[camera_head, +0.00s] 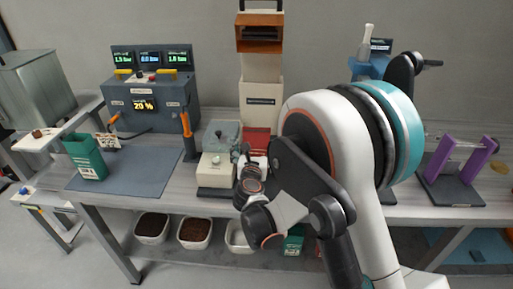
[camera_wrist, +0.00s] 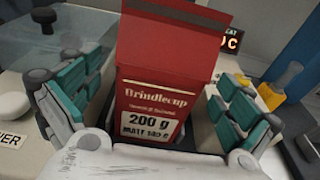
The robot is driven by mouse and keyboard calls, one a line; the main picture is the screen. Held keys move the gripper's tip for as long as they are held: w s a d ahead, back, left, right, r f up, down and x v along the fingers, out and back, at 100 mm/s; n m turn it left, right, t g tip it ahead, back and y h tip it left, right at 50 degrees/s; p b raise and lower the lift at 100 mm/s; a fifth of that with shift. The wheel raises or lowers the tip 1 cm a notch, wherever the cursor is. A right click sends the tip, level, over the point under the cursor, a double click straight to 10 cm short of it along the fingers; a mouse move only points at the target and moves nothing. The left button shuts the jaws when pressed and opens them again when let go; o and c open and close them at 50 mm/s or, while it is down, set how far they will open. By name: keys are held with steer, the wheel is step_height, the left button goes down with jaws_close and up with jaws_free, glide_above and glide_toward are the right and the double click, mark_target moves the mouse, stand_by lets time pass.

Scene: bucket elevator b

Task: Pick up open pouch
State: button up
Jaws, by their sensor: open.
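My gripper (camera_wrist: 156,108) is open, with one teal-padded finger on each side of the pouch. Gaps seem to show between the pads and the pouch sides; I cannot tell whether any pad touches. The pouch's base is hidden behind my gripper. In the head view my gripper (camera_head: 254,163) is largely hidden by the arm.
A grey-lidded white machine (camera_head: 216,165) stands just left of the pouch. A green pouch (camera_head: 85,155) stands on the dark mat (camera_head: 140,172) at left, near a control box (camera_head: 150,100). A purple stand (camera_head: 455,160) is at right. White bins (camera_head: 194,232) sit below.

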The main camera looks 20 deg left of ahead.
steer(key=x, duration=0.3)
steer(key=shift+f+b, duration=0.15)
steer(key=shift+b, duration=0.15)
steer(key=shift+s, duration=0.1)
steer(key=c, duration=0.9)
steer(key=shift+r, duration=0.25)
